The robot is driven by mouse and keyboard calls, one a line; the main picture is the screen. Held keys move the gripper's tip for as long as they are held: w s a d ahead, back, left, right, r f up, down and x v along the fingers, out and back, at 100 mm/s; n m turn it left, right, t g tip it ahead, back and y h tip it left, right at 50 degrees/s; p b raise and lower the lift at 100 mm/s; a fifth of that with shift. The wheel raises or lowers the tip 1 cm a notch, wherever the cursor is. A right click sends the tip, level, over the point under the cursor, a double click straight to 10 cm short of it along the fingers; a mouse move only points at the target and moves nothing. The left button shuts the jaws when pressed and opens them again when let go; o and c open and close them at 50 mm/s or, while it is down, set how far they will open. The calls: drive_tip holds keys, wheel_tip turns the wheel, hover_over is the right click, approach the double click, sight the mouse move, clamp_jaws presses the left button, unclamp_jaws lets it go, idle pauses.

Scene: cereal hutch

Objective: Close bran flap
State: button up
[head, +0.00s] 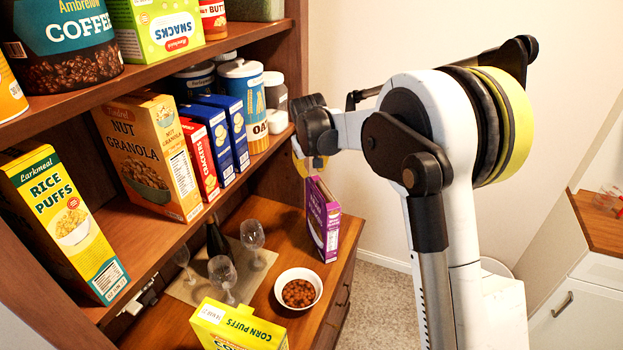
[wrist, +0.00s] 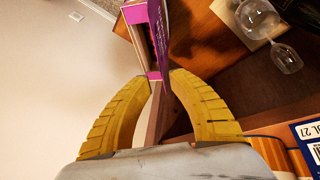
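The purple cereal box (head: 322,220), which I take to be the bran box, stands upright at the right end of the hutch counter. In the wrist view the box (wrist: 155,45) shows its open, dark top, and a purple flap (wrist: 183,70) stands up along one side. My gripper (wrist: 158,80) is open, with its yellow fingers apart at the box's top edge. The flap's end reaches between the fingers near the right one; I cannot tell whether they touch. In the head view my gripper (head: 300,165) is just above the box, with its fingers mostly hidden by the wrist.
A bowl of cereal (head: 298,289), several wine glasses (head: 252,237), a dark bottle (head: 217,242) and a yellow corn puffs box (head: 238,325) stand on the counter. The shelf above holds an oats canister (head: 243,95) and several boxes near my gripper. The wall side is clear.

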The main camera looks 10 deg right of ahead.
sight(314, 186)
drive_tip(key=x, duration=0.6)
drive_tip(key=shift+b, duration=0.4)
drive_tip(key=shift+r, duration=0.1)
clamp_jaws()
